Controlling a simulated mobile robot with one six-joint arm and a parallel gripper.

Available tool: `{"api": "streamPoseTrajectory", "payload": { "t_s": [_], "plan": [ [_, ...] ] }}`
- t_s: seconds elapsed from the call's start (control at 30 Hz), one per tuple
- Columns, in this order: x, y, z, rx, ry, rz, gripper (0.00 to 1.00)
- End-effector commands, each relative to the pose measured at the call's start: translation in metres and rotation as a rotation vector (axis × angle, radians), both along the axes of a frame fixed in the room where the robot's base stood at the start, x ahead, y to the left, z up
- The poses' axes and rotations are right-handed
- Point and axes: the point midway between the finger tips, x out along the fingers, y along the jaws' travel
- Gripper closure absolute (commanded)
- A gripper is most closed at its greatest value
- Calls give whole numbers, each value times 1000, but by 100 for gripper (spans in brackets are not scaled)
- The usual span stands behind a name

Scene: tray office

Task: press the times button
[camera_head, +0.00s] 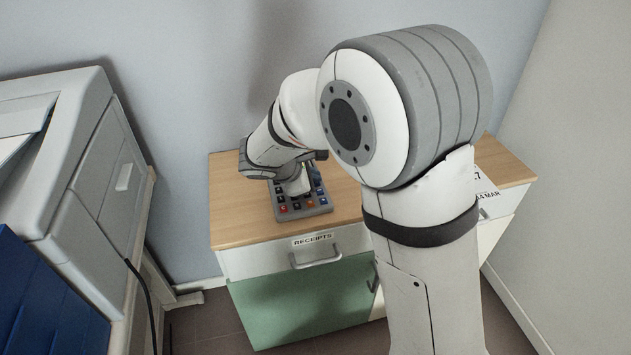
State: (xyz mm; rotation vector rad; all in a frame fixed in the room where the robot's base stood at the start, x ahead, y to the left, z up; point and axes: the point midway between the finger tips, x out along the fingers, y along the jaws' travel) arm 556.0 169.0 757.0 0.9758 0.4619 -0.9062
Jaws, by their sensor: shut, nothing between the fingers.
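A dark keypad (304,207) with several coloured keys, blue, red, orange and dark ones, lies on the wooden cabinet top. My gripper (303,191) is over the keypad, pointing down, shut with nothing held. The wrist and gripper cover the middle and upper left of the keypad. The key symbols are too small to read, so I cannot tell which key is the times button. Whether the fingertips touch a key is also hidden.
The wooden top (240,214) is clear left of the keypad. A drawer labelled RECEIPTS (300,258) and a green door (300,303) are below. A large grey machine (90,190) stands at left, with walls behind and at right.

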Motion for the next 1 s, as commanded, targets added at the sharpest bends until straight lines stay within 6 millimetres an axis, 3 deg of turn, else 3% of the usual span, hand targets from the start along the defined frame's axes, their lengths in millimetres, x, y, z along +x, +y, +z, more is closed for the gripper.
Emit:
{"api": "streamPoseTrajectory", "payload": {
  "t_s": [0.17,0.57,1.0],
  "plan": [
    [0,0,12,1,0,-1,100],
    [0,0,14,1,0,-1,100],
    [0,-1,55,0,-1,-2,100]
  ]
}}
